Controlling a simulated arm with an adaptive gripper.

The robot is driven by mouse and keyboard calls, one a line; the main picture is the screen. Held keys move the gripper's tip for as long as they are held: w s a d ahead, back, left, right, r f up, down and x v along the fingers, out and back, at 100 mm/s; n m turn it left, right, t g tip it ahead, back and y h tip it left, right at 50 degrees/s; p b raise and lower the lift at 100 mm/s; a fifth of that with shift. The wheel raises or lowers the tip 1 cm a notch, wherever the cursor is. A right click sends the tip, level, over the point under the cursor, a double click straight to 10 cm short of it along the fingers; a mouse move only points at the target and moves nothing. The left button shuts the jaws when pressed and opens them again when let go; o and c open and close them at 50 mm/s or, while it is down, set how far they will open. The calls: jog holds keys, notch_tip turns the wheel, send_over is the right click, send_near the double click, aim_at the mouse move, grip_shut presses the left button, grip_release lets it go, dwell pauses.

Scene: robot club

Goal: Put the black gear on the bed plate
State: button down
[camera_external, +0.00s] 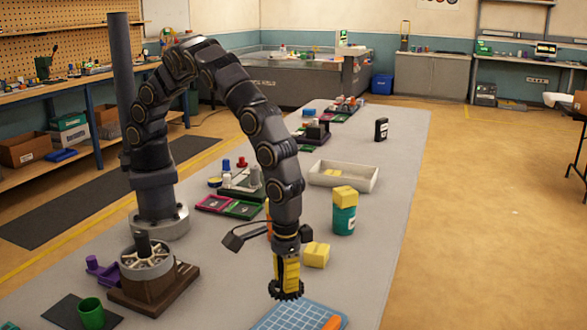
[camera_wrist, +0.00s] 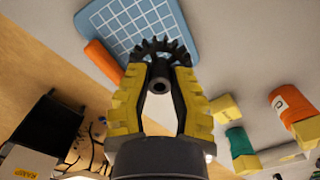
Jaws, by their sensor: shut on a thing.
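My gripper (camera_external: 287,273) points down and is shut on the black gear (camera_external: 286,291), a dark toothed wheel with a hub. In the wrist view the gear (camera_wrist: 166,45) sits between the yellow fingers of the gripper (camera_wrist: 160,80), and the hub faces the camera. The blue gridded plate (camera_external: 280,320), which looks like the bed plate, lies on the table at the bottom edge of the outside view and is partly cut off. It also shows in the wrist view (camera_wrist: 125,22), partly behind the gear. The gear appears above the plate's far edge; I cannot tell the gap.
An orange bar (camera_external: 332,323) lies at the plate. Behind the gripper are a yellow block (camera_external: 316,254), a teal can (camera_external: 344,219) with a yellow block on top, and a white tray (camera_external: 343,181). A brown fixture (camera_external: 152,287) stands left. The table right of the plate is clear.

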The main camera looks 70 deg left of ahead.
aim_at(298, 327)
jog(key=shift+w+d+f, duration=0.3)
jog(key=shift+d+f, duration=0.4)
jog(key=shift+f, duration=0.2)
jog(key=shift+w+d+f, duration=0.3)
jog(key=shift+d+f, duration=0.35)
jog(key=shift+f, duration=1.75)
jog(key=shift+f, duration=0.15)
jog(key=c, duration=1)
grip_release()
jog(key=shift+c, duration=0.2)
notch_tip(298, 327, up, 12)
jog(key=shift+r, duration=0.2)
